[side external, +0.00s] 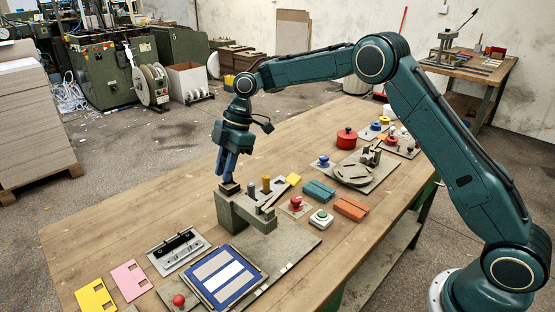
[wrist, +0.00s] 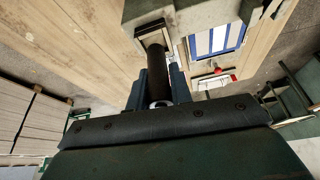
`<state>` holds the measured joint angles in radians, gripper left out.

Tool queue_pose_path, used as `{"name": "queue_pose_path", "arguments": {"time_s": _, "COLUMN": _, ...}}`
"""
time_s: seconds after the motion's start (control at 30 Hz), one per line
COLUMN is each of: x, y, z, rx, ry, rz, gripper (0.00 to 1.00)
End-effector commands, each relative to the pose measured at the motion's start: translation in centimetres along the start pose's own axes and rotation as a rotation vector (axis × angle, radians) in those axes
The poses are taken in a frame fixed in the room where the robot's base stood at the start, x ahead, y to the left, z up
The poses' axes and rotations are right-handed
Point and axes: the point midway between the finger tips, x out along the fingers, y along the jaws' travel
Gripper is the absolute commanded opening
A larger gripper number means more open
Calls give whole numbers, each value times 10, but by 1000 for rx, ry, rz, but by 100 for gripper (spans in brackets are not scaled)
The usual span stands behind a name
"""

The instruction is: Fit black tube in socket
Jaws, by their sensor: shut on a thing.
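My gripper (wrist: 160,92) is shut on the black tube (wrist: 157,72), which runs lengthwise between the fingers in the wrist view. The tube's far end meets a square, light-rimmed socket (wrist: 150,30) on a grey block. I cannot tell whether the end is inside the socket or just at its mouth. In the side external view, my gripper (side external: 228,172) points down, slightly tilted, right above the dark square socket (side external: 229,188) on top of the grey block (side external: 232,208). The fingers hide most of the tube there.
A blue-framed panel (side external: 221,278) and a plate with a black bar (side external: 178,243) lie in front. The wooden table (side external: 140,205) is clear to the left.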

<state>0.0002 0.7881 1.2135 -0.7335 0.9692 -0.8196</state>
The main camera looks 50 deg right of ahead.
Motion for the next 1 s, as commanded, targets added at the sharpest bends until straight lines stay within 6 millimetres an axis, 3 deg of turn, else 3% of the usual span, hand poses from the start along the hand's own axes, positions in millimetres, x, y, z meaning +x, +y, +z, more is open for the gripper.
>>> {"name": "queue_pose_path", "arguments": {"time_s": 1.0, "x": 8, "y": 0, "z": 3, "rx": 1, "ry": 0, "rz": 0, "gripper": 0}}
